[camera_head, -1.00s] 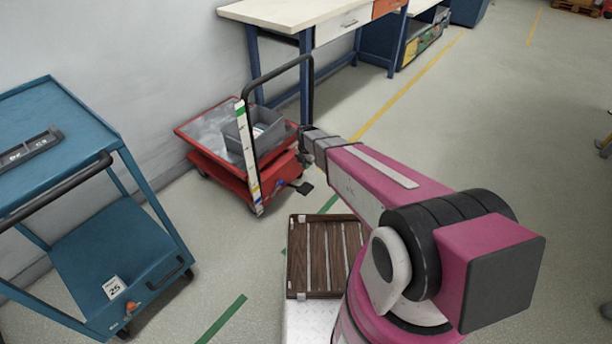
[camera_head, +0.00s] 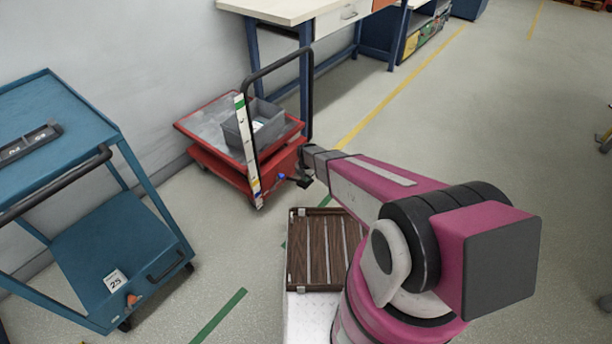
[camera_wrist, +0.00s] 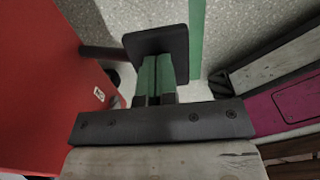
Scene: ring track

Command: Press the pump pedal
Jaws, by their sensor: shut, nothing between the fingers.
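The pump pedal (camera_head: 305,182) is a small black plate sticking out from the front of a red lift cart (camera_head: 222,172). In the wrist view the pedal (camera_wrist: 156,40) is a dark square plate on a bar that runs left toward the red cart side (camera_wrist: 40,80). My gripper (camera_head: 303,170) is just above the pedal in the head view, where its fingers are hard to make out. In the wrist view my gripper's green fingers (camera_wrist: 155,72) are together and empty, with their tips over the pedal's near part. I cannot tell whether they touch it.
The cart has a black push handle (camera_head: 310,95) and carries a grey bin (camera_head: 238,133). A blue trolley (camera_head: 120,240) stands at left. A workbench (camera_head: 270,12) stands behind the cart. Open floor (camera_head: 470,140) lies to the right.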

